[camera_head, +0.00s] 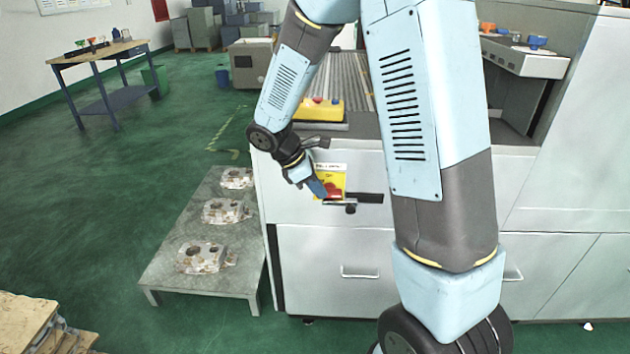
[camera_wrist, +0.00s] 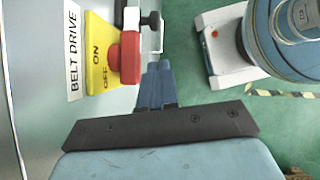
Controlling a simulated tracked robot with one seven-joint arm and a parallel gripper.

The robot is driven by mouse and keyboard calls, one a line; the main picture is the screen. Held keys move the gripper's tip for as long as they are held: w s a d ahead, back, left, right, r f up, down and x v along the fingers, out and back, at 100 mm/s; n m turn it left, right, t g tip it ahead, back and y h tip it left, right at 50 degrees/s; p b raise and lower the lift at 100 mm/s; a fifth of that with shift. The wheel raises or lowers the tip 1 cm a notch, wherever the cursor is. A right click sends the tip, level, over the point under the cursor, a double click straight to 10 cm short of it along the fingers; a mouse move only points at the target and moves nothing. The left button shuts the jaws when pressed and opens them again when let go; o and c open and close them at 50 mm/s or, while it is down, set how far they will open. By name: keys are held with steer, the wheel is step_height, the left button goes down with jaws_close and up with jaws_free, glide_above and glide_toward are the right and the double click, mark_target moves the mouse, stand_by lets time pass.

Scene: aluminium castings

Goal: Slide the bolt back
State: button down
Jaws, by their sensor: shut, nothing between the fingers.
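The bolt (camera_head: 351,208) is on the front of the grey machine, below the yellow switch plate (camera_head: 331,176). It shows as a thin metal rod with a dark knob, beside a dark slot or bar running to the right. In the wrist view the bolt's black knob (camera_wrist: 151,20) and metal part are at the top, just beyond my fingertips. My gripper (camera_head: 319,189) is shut and empty, its blue fingers at the left end of the bolt. In the wrist view the gripper (camera_wrist: 157,68) points up toward the bolt; whether it touches is unclear.
A red knob (camera_wrist: 128,57) on the yellow ON/OFF plate, labelled BELT DRIVE, stands out close left of my fingers in the wrist view. A low table (camera_head: 165,279) with castings stands left of the machine. A drawer handle (camera_head: 360,273) is below. Open green floor lies further left.

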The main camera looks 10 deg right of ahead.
mark_target(339, 203)
steer(key=x, duration=0.4)
steer(key=d+x, duration=0.1)
steer(key=x, duration=0.1)
steer(key=shift+s+d+r, duration=0.1)
steer(key=shift+r, duration=0.15)
steer(key=shift+d+f, duration=0.3)
steer(key=shift+d, duration=0.3)
